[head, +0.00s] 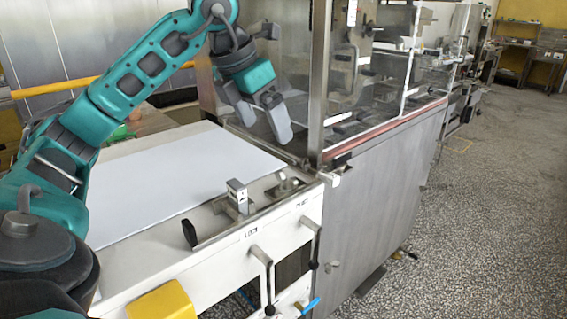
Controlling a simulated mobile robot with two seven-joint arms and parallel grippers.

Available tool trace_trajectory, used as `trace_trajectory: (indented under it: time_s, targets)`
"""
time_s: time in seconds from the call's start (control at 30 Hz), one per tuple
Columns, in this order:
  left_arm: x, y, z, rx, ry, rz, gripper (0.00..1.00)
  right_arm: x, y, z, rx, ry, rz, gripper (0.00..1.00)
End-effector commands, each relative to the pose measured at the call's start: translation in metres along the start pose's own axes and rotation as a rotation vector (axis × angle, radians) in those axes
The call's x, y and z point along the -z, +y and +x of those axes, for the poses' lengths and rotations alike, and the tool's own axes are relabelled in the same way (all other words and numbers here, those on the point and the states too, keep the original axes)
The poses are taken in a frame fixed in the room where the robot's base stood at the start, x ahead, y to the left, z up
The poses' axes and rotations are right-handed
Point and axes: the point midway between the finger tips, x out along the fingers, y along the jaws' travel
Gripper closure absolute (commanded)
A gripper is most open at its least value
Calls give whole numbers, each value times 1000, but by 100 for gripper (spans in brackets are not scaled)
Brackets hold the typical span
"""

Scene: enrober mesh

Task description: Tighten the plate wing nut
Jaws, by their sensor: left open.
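My left gripper (264,122) hangs at the top centre with its two grey fingers apart, pointing down. It is empty and above the far right corner of the white flat surface. A small metal fitting (287,184) sits on the machine's edge below and slightly right of the fingers, apart from them. A small upright metal block (237,196) stands on the same edge, nearer to me. I cannot clearly make out a wing nut; either fitting may carry it. My right gripper is not in view.
The white flat surface (170,185) is clear. A dark knob (189,233) and black-handled levers (263,256) line the machine's front. A clear-panelled cabinet (375,95) stands close to the right of my gripper. Speckled floor is open at right.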

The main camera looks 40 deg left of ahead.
Motion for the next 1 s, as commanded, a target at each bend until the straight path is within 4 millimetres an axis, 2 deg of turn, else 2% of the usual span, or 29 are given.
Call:
trace_trajectory:
  time_s: [0.17,0.6,0.8,1.0]
  targets:
    - [1,0,19,0,4,0,6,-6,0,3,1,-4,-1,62]
    - [1,0,105,2,3,0,6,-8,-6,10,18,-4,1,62]
    - [0,0,125,2,1,1,6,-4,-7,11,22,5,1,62]
    - [0,0,129,0,1,1,6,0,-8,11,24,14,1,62]
